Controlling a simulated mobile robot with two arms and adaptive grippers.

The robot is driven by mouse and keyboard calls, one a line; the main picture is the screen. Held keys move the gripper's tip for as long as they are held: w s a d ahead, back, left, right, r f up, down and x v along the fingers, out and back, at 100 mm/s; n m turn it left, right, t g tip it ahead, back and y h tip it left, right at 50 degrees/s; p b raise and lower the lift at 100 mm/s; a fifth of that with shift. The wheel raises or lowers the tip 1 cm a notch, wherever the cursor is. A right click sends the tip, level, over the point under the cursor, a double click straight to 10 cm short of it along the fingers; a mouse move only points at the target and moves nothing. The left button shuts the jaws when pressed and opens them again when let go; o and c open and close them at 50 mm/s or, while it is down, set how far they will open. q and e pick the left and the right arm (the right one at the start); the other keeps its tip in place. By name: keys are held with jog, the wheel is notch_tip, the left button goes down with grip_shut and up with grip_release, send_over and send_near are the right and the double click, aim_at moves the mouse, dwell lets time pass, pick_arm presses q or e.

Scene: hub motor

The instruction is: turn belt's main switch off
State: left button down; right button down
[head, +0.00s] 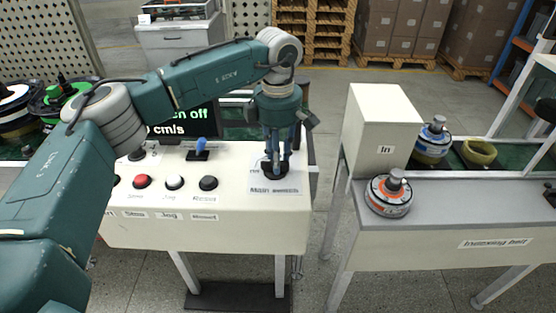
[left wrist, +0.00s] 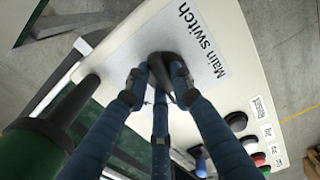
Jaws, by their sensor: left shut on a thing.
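The main switch (head: 273,172) is a black rotary knob on the right end of the white control panel (head: 240,222), above a "Main switch" label. It also shows in the left wrist view (left wrist: 160,62), on a grey plate. My left gripper (head: 274,158) points down over the knob, with its blue fingers closed around it. In the left wrist view the left gripper's fingertips (left wrist: 157,80) touch the dark knob and partly hide it. Which way the knob is turned cannot be told. My right gripper is not in view.
The panel also carries a red button (head: 142,181), a white button (head: 175,182), a black button (head: 208,183) and a blue-tipped lever (head: 200,146). A dark screen behind is partly hidden by my arm. A hub motor (head: 388,196) stands on the grey-topped bench to the right.

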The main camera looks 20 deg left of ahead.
pick_arm(q)
jog(key=shift+w+r+n, duration=0.1)
jog(key=shift+n, duration=0.4)
jog(key=c, duration=1.5)
grip_release()
notch_tip(320, 180, up, 12)
